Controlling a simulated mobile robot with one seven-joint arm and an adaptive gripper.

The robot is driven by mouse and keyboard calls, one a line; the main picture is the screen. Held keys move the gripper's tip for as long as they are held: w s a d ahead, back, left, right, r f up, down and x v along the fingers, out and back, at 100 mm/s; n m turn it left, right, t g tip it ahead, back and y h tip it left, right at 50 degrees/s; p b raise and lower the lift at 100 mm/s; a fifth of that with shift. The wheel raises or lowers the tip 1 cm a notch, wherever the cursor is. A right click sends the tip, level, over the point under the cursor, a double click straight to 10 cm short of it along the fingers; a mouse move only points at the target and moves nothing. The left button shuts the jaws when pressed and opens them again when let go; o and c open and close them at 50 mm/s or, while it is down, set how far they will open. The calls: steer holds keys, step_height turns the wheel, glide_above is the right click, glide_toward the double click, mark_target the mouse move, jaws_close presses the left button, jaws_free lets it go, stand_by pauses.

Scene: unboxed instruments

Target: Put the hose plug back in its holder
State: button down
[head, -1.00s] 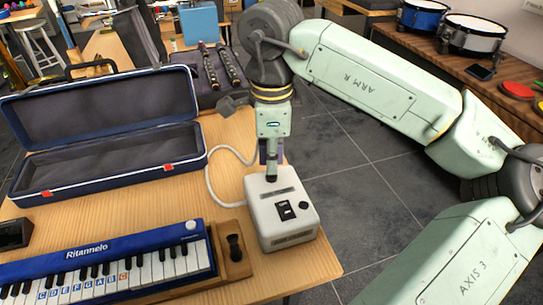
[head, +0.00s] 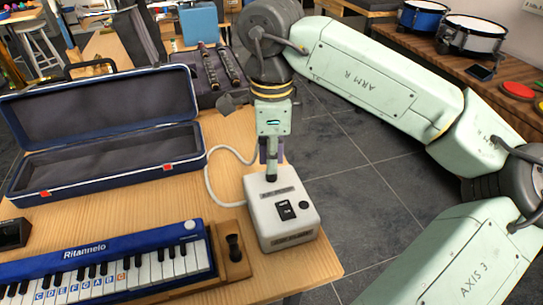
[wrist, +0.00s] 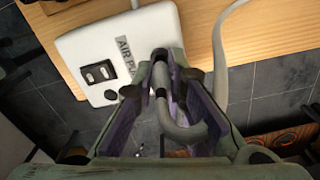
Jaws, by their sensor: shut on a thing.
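My gripper (head: 271,155) is over the back part of the white air pump (head: 285,222) and points down. In the wrist view its purple-lined fingers (wrist: 168,75) are closed around a grey hose end with dark bands, the hose plug (wrist: 161,93). The grey hose (wrist: 190,132) curves back between the fingers. In the head view the plug's dark lower end (head: 271,174) shows just below the fingers, at the pump's top. I cannot tell whether it touches the pump. A wooden block (head: 230,266) with a black knob-like piece stands left of the pump; I cannot tell which thing is the holder.
A pale hose (head: 208,172) loops on the table left of the pump. A blue keyboard instrument (head: 110,262) lies at the front left, with an open dark case (head: 110,183) behind it. The table's right edge is close to the pump, with floor beyond.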

steer(key=shift+f+b, duration=0.95)
steer(key=shift+f, duration=0.15)
stand_by(0.5)
steer(key=c, duration=1.6)
jaws_free()
steer(key=shift+o, duration=0.2)
